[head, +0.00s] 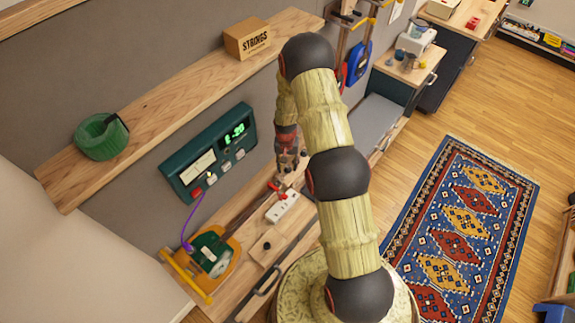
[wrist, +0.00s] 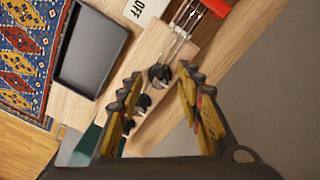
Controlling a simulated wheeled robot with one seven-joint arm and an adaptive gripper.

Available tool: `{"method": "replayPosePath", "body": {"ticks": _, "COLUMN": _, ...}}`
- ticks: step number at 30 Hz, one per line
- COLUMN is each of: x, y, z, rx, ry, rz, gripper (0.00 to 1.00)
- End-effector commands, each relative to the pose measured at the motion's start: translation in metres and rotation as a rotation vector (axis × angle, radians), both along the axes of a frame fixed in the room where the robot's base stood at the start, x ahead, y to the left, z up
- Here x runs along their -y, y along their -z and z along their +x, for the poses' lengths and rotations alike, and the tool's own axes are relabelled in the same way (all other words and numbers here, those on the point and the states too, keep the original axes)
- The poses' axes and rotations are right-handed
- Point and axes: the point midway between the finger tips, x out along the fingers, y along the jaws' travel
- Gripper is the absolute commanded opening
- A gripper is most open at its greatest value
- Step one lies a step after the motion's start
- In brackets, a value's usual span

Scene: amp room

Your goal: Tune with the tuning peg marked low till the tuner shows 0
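The green tuner (head: 208,155) hangs on the wall in the head view, and its lit display (head: 236,133) appears to read E -20. My gripper (head: 290,155) is in front of the wall, right of the tuner. In the wrist view my gripper (wrist: 157,84) is open, its two fingers apart. Dark round tuning pegs (wrist: 159,76) on metal posts show between and just beyond the fingers, on a narrow wooden headstock (wrist: 178,62). The fingers do not visibly close on any peg. No low marking can be read. In the head view my arm and gripper hide the pegs.
A purple cable (head: 190,222) runs from the tuner to an orange and green body (head: 212,255) on the bench. A dark tray (wrist: 90,48) lies at left. A shelf (head: 165,103) runs above the tuner.

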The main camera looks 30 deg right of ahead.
Motion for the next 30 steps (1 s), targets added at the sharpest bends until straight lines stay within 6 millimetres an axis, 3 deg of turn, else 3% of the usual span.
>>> {"method": "replayPosePath", "body": {"ticks": 8, "x": 0.0001, "y": 0.0005, "z": 0.0003, "rx": 0.001, "ry": 0.000, "rz": -0.001, "gripper": 0.35}}
{"method": "replayPosePath", "body": {"ticks": 26, "x": 0.0000, "y": 0.0004, "z": 0.0001, "rx": 0.000, "ry": 0.000, "rz": 0.000, "gripper": 0.01}}
{"method": "replayPosePath", "body": {"ticks": 30, "x": 0.0000, "y": 0.0004, "z": 0.0001, "rx": 0.000, "ry": 0.000, "rz": 0.000, "gripper": 0.00}}
